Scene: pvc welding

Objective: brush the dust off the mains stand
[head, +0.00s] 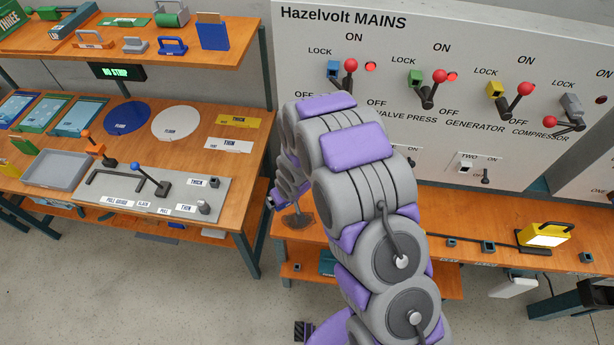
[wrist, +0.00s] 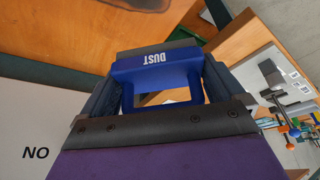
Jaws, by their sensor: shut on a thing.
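My gripper (wrist: 160,92) is shut on a blue brush (wrist: 145,68) with the word DUST on it; its handle sits between the two fingers in the wrist view. In the head view my arm hides most of the gripper, and only a little dark blue shows by the stand's left end. The mains stand (head: 459,225) is a wooden top below the white Hazelvolt MAINS panel (head: 410,42). A dark round patch (head: 299,219) lies on its left end, close to my gripper. Whether the brush touches the wood is hidden.
Lock levers with red knobs (head: 351,65) stick out of the panel behind my arm. A yellow lamp-like block (head: 544,235) and small dark sockets (head: 488,246) stand on the right of the stand. A workbench (head: 238,170) stands left, across a floor gap.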

